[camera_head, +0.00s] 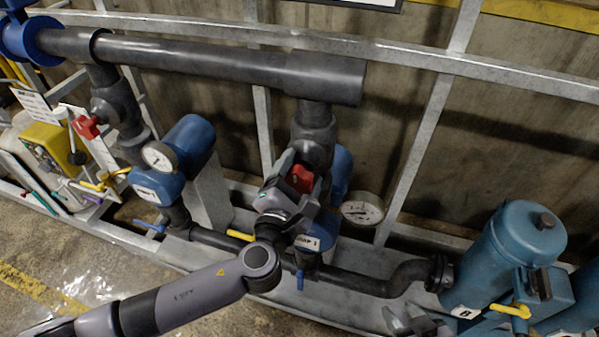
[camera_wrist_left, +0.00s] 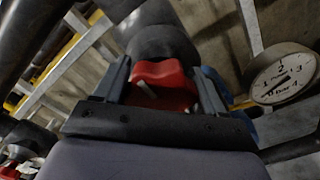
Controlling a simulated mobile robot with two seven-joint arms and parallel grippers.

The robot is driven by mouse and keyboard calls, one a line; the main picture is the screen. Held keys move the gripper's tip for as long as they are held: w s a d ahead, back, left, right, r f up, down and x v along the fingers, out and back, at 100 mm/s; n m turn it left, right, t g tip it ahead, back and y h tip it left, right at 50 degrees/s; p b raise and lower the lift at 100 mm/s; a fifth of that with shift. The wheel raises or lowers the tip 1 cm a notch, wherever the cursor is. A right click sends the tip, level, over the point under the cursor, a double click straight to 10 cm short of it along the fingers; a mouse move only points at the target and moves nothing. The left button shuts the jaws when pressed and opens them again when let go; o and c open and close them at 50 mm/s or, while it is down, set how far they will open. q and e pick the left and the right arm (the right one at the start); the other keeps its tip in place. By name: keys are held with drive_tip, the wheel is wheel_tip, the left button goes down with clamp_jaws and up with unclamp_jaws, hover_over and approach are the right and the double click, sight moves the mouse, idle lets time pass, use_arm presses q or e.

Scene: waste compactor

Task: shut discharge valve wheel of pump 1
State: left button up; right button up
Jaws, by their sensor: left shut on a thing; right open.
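The red discharge valve wheel (camera_head: 301,178) of pump 1 sits on the dark vertical pipe above the blue pump with the label (camera_head: 307,243). My left gripper (camera_head: 292,182) is shut on this wheel, and its wrist covers part of the pump. In the left wrist view the red wheel (camera_wrist_left: 165,84) lies between the two fingers of the left gripper (camera_wrist_left: 163,88). My right gripper (camera_head: 415,321) is at the bottom edge of the head view, partly cut off, open and apart from the pump.
A pressure gauge (camera_head: 362,209) stands just right of the wheel. A second blue pump (camera_head: 180,160) with its own red wheel (camera_head: 87,127) is to the left. A blue tank (camera_head: 510,250) stands at the right. Metal rails (camera_head: 420,150) run behind.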

use_arm(q)
drive_tip(key=shift+f, duration=0.1)
drive_tip(key=o, duration=1)
drive_tip(key=shift+v, duration=3.65)
